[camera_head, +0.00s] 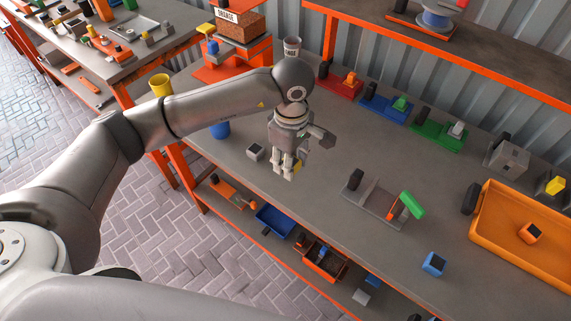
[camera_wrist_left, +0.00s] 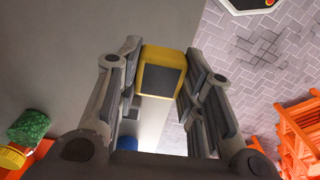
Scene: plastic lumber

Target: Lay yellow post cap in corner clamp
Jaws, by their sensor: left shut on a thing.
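My left gripper (camera_head: 285,172) is above the middle of the grey workbench, pointing down, shut on the yellow post cap (camera_head: 297,167). In the left wrist view the yellow post cap (camera_wrist_left: 150,53) sits between the two fingers, its dark square face showing. A grey fixture (camera_head: 372,206) with a black knob and a raised green handle, which looks like the corner clamp, lies on the bench to the right of the gripper and apart from it. My right gripper is not in view.
A grey cap (camera_head: 255,151) stands left of the gripper and a blue cap (camera_head: 434,264) near the front edge. An orange tray (camera_head: 500,254) is at right. Red (camera_head: 340,82), blue (camera_head: 385,104) and green (camera_head: 438,134) fixtures line the back. Bare bench separates gripper and grey fixture.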

